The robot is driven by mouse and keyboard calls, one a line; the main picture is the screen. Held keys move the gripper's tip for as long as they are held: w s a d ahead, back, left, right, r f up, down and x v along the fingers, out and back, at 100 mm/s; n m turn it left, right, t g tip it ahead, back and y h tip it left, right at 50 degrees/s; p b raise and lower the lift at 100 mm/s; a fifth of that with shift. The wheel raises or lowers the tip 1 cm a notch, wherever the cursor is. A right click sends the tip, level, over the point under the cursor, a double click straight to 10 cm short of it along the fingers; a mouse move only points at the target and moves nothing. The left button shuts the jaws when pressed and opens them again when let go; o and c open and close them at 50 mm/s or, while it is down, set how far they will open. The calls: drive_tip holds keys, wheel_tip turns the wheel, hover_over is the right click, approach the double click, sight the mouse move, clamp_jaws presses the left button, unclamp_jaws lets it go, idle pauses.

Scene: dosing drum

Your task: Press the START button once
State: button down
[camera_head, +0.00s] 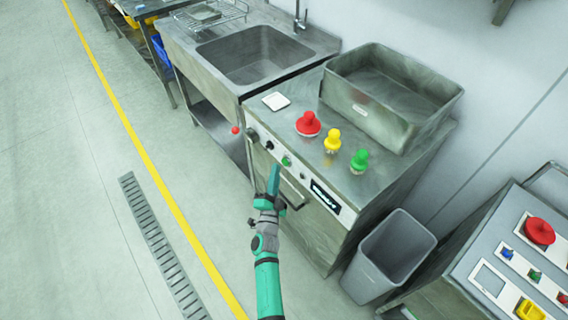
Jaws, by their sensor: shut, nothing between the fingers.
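A green button (286,160) sits on the light control strip (297,178) along the front of the steel counter. Its label is too small to read, so I cannot tell whether it is the START button. My gripper (275,168) is shut and empty, with its tip just left of and slightly below the green button. I cannot tell whether the tip touches the panel front.
Dark knobs (269,145) and a display (325,196) flank the green button. A red ball (236,130) sticks out at the strip's left end. Red (308,124), yellow (332,140) and green (359,161) knobbed pieces and a steel bin (372,110) stand on top. A grey bin (394,256) stands right.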

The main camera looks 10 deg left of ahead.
drive_tip(key=shift+w+d, duration=0.1)
drive_tip(key=shift+w, duration=0.05)
idle(0.7)
drive_tip(key=shift+w+d, duration=0.2)
drive_tip(key=shift+w+d, duration=0.35)
drive_tip(key=shift+w, duration=0.1)
idle(1.2)
drive_tip(key=shift+s, duration=0.1)
drive_tip(key=shift+s+a, duration=0.6)
drive_tip(key=shift+s, duration=0.1)
drive_tip(key=s+a, duration=0.1)
drive_tip(key=s, duration=0.1)
drive_tip(key=s+a, duration=0.2)
idle(0.5)
idle(0.7)
